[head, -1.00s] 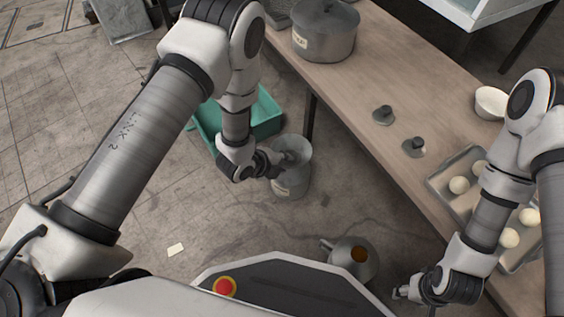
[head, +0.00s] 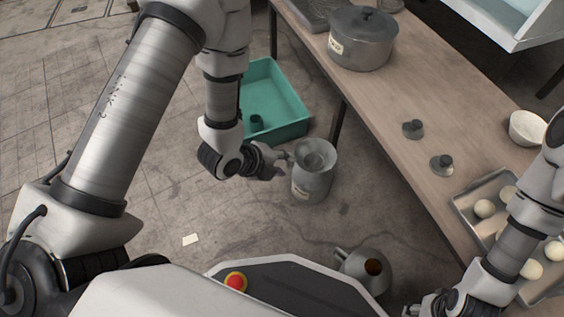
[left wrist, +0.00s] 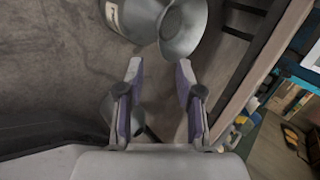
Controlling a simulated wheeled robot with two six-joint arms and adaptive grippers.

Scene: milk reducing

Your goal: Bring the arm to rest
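My left gripper (head: 279,166) hangs just left of the grey metal can (head: 312,187) on the floor. In the left wrist view its two fingers (left wrist: 158,68) are spread with nothing held between them. A grey funnel-shaped top (head: 315,154) sits at the can's mouth. The can (left wrist: 128,14) and this round top (left wrist: 182,30) show beyond the fingertips in the wrist view. My right gripper (head: 420,310) is at the bottom edge of the head view, partly cut off, so its opening is unclear.
A wooden table (head: 395,90) runs along the right with a lidded pot (head: 361,40), two small lidded pieces, a white bowl (head: 527,128) and a tray (head: 468,212) of pale balls. A teal crate (head: 285,98) and a metal jug (head: 365,270) stand on the floor. Floor at left is mostly clear.

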